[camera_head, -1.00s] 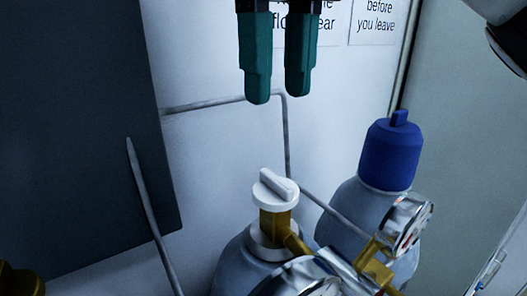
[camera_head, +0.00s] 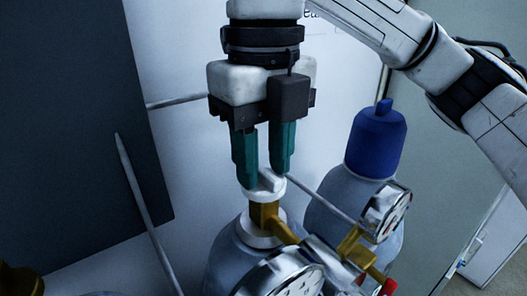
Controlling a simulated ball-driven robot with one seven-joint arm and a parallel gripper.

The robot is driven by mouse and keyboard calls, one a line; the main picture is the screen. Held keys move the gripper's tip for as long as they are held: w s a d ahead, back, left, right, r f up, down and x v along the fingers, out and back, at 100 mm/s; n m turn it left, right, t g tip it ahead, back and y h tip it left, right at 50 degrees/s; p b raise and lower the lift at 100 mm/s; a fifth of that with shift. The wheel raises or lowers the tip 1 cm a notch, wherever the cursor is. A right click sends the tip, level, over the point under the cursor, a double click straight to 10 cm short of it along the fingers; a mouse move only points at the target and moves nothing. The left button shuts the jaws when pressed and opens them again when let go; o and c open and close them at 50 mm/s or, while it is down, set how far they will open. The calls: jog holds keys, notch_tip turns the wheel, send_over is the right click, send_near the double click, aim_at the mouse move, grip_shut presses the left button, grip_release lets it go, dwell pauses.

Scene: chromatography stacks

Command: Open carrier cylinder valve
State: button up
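The carrier cylinder (camera_head: 228,262) stands at the lower middle, with a brass valve body (camera_head: 264,215) on top. Its white valve knob (camera_head: 266,186) has a raised ridge across it. My gripper (camera_head: 264,178) points down over the knob, with its two green fingers apart. The fingertips are at about the knob's height, one at each side of the ridge in the picture. A gap shows between the fingers, and I cannot tell whether they touch the knob. The left finger hides part of the knob.
A pressure gauge (camera_head: 283,281) and a second gauge (camera_head: 387,211) sit on brass fittings right of the valve. A second cylinder with a blue cap (camera_head: 376,142) stands behind to the right. A dark panel (camera_head: 70,130) and thin grey pipes are at the left.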

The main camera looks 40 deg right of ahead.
grip_shut()
dwell(0.6)
jog(key=n+b, duration=0.2)
jog(key=n, duration=0.1)
jog(key=shift+f+n+b, duration=0.1)
jog(key=shift+n+b, duration=0.2)
jog(key=shift+n, duration=0.1)
jog(key=n+b, duration=0.1)
jog(key=n, duration=0.3)
jog(key=shift+n, duration=0.3)
jog(key=n, duration=0.4)
jog(key=shift+n+b, duration=0.3)
jog(key=shift+b, duration=0.05)
jog(key=n, duration=0.4)
jog(key=shift+n, duration=0.4)
